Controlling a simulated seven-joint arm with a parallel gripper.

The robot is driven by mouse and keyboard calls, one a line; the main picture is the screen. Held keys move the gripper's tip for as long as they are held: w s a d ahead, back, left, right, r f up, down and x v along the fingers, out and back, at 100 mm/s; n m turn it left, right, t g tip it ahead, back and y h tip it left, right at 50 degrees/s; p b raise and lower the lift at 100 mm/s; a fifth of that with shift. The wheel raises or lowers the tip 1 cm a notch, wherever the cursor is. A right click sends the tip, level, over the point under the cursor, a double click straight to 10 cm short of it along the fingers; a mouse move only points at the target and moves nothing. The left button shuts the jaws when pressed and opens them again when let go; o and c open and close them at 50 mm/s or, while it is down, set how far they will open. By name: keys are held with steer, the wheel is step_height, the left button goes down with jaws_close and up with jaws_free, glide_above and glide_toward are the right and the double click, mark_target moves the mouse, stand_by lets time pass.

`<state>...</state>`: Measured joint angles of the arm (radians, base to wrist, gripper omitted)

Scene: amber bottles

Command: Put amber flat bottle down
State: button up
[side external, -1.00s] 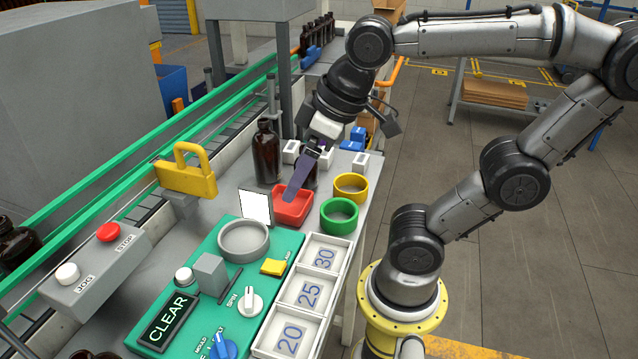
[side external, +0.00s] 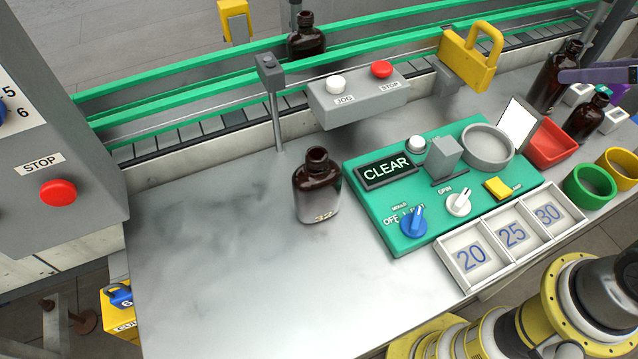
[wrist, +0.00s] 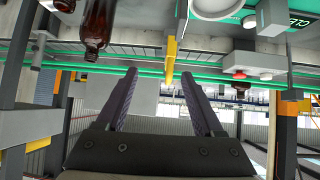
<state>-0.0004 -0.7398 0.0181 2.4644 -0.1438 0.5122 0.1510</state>
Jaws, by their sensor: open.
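A dark amber bottle with flat, broad shoulders and a short open neck (side external: 317,190) stands upright on the metal table, left of the green panel. A taller amber bottle (side external: 553,80) stands upright at the right, and a smaller dark bottle with a teal top (side external: 587,118) stands close to it. I cannot tell for sure which is the flat bottle. My gripper (side external: 578,75) is at the right edge, its purple finger beside or overlapping the taller bottle. In the wrist view my gripper (wrist: 158,76) is open with nothing between its fingers; an amber bottle (wrist: 97,28) is outside them, upper left.
The green panel (side external: 408,240) has knobs, a grey ring and a raised plate. Right of it are a red tray (side external: 550,145), a green ring (side external: 590,187) and a yellow ring (side external: 618,168). A conveyor with green rails runs behind. The table's left part is clear.

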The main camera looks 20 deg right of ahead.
steer(key=w+a+r+n+t, duration=0.1)
steer(key=w+a+r+t, duration=0.1)
steer(key=w+r+t, duration=0.35)
steer(key=w+a+r+n+y, duration=0.5)
steer(key=w+a+r+y, duration=0.15)
steer(key=a, duration=0.25)
steer(key=n+g+y, duration=1)
steer(key=g+y, duration=0.1)
steer(key=g, duration=0.1)
glide_above(294, 178)
steer(key=v, duration=0.5)
step_height(294, 178, down, 14)
steer(key=shift+r, duration=0.15)
step_height(294, 178, down, 4)
steer(key=shift+f, duration=1.1)
steer(key=x, duration=0.5)
